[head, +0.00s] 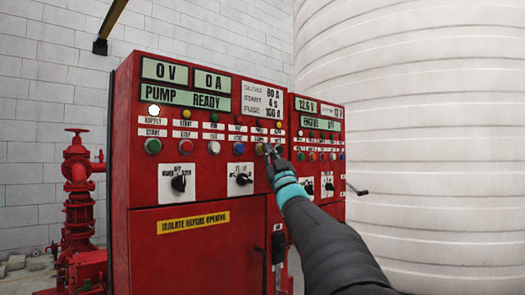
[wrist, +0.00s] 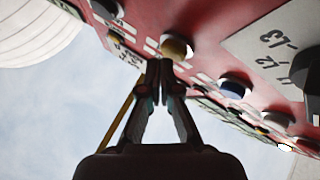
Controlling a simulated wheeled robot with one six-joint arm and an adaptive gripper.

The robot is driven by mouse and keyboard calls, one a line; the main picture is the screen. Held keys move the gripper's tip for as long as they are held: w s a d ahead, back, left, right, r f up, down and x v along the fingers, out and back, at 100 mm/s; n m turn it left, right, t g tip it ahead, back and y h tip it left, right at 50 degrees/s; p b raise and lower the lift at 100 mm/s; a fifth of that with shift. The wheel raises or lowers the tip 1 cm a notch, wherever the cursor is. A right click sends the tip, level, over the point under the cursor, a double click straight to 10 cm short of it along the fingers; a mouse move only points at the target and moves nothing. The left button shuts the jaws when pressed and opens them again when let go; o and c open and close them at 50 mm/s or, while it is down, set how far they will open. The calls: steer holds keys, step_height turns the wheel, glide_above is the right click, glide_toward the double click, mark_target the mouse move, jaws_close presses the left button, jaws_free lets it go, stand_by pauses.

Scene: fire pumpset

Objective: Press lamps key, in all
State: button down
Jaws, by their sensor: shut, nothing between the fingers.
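The red pump control panel (head: 195,205) carries a row of round push buttons under small white labels. My gripper (head: 270,154) is shut and empty, with its tips at the right end of the left cabinet's button row. In the wrist view my gripper's tips (wrist: 160,64) are close beneath a yellow button (wrist: 175,47). Whether they touch it I cannot tell. That yellow button also shows in the head view (head: 260,149), just left of the tips. I cannot read which button is labelled lamps.
A blue button (head: 238,148), a white button (head: 214,147), a red button (head: 185,146) and a green button (head: 153,146) line the same row. Rotary switches (head: 179,183) sit below. A red hydrant pipe (head: 78,190) stands left; a large white tank (head: 420,130) stands right.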

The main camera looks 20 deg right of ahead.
steer(key=shift+w+a, duration=0.15)
steer(key=shift+w, duration=0.2)
stand_by(0.5)
steer(key=shift+s, duration=0.1)
steer(key=shift+s+d+b, duration=0.25)
steer(key=shift+s+b, duration=0.3)
steer(key=shift+s, duration=0.1)
steer(key=s, duration=0.1)
steer(key=s+d+b, duration=0.1)
steer(key=s, duration=0.1)
steer(key=s+b, duration=0.1)
steer(key=shift+s+d, duration=0.4)
stand_by(0.9)
